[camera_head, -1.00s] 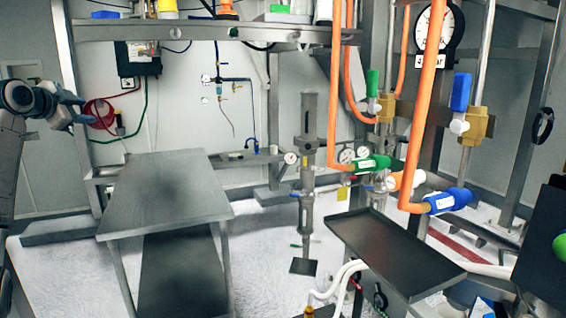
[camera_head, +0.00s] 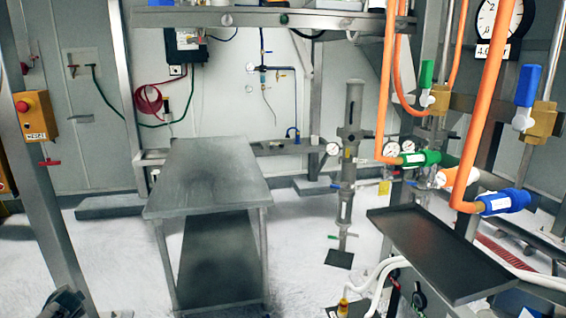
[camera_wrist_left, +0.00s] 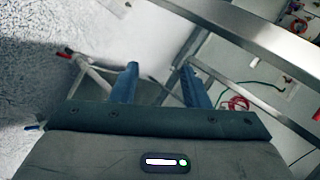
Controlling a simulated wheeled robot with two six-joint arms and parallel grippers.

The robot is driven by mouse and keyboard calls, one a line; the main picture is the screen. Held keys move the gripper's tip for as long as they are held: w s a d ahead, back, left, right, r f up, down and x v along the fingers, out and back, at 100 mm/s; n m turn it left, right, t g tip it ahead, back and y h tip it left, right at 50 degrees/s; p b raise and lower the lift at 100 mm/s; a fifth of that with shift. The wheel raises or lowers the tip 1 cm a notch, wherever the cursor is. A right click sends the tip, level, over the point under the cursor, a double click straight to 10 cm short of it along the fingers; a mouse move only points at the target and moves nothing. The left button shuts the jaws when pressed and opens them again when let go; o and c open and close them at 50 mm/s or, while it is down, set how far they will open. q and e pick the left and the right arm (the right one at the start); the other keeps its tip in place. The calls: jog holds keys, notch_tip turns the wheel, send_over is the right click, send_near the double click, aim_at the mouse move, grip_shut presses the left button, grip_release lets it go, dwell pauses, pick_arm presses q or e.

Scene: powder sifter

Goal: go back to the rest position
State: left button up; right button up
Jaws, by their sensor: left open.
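My left gripper (camera_wrist_left: 159,80) shows in the left wrist view with its two blue fingers spread apart and nothing between them. In the head view only a dark rounded piece of my left arm shows at the bottom left edge; its fingertips cannot be made out there. My right gripper is not in view.
A grey metal table (camera_head: 205,178) stands left of the middle. A dark tray (camera_head: 440,250) sits at the right beside orange hoses (camera_head: 390,75) and valves. A metal post with a yellow button box (camera_head: 36,115) stands at the left.

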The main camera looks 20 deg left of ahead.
pick_arm(q)
jog(key=s+a+f+g, duration=0.1)
jog(key=s+f, duration=0.3)
jog(key=s, duration=0.5)
jog(key=s+a+f+m, duration=0.1)
jog(key=s+f, duration=0.3)
jog(key=s, duration=0.4)
jog(key=s+a+f+g, duration=0.1)
jog(key=s+f, duration=0.3)
jog(key=s, duration=0.5)
jog(key=s+d+f+n+g+h, duration=0.1)
jog(key=s+d+f+h, duration=0.15)
jog(key=d+f, duration=1.1)
jog(key=s+d+f+n+h, duration=0.15)
jog(key=s+d+f, duration=0.25)
jog(key=d+f, duration=0.9)
jog(key=s+d+f+h, duration=0.1)
jog(key=d+f+h, duration=0.1)
jog(key=d, duration=1.6)
jog(key=s+d+f+h, duration=0.2)
jog(key=d+f, duration=0.2)
jog(key=d, duration=1.5)
jog(key=shift+s+d+f+n+g+h, duration=0.15)
jog(key=shift+f+n+g+h, duration=0.15)
jog(key=shift+n+g, duration=0.1)
